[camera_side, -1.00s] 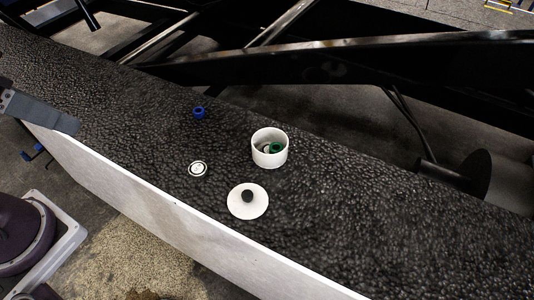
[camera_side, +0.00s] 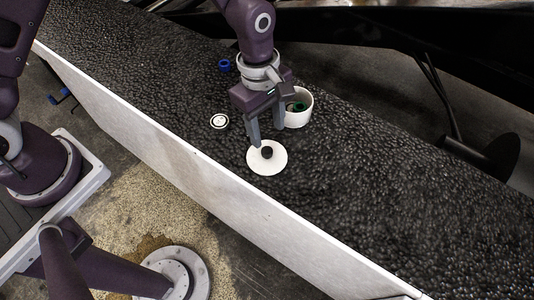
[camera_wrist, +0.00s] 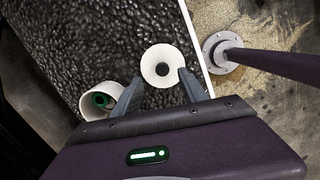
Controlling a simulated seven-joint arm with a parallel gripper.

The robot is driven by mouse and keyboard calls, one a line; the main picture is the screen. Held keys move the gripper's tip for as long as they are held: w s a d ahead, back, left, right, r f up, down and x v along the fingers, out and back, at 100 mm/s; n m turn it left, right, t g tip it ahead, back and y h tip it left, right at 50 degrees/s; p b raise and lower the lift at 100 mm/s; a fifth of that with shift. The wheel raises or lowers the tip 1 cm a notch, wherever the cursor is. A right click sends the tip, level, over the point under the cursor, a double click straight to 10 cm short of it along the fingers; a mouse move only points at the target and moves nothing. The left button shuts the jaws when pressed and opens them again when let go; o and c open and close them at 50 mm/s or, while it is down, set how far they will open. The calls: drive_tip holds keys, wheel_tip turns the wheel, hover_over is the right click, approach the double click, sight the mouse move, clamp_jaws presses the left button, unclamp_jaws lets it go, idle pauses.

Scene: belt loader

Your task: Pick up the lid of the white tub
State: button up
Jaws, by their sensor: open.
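The lid (camera_side: 259,166) is a round white disc with a black knob (camera_side: 267,152) in its middle. It lies flat on the black pebbled belt, and it also shows in the wrist view (camera_wrist: 157,52). The white tub (camera_side: 300,119) stands open just behind the lid, with a green thing (camera_side: 297,106) inside; the tub also shows in the wrist view (camera_wrist: 88,129). My gripper (camera_side: 267,142) is open and empty, pointing down just behind and above the lid. In the wrist view its fingers (camera_wrist: 158,82) lie to either side of the lid's near edge.
A small white ring-shaped piece (camera_side: 219,121) lies left of the lid, and a blue piece (camera_side: 224,65) lies farther back on the belt (camera_side: 370,190). A white side wall (camera_side: 230,215) edges the belt. The belt right of the lid is clear.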

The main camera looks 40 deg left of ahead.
sight(267, 150)
drive_tip(key=f, duration=0.6)
drive_tip(key=shift+s+f, duration=0.2)
drive_tip(key=shift+f, duration=0.2)
drive_tip(key=shift+c, duration=0.4)
clamp_jaws()
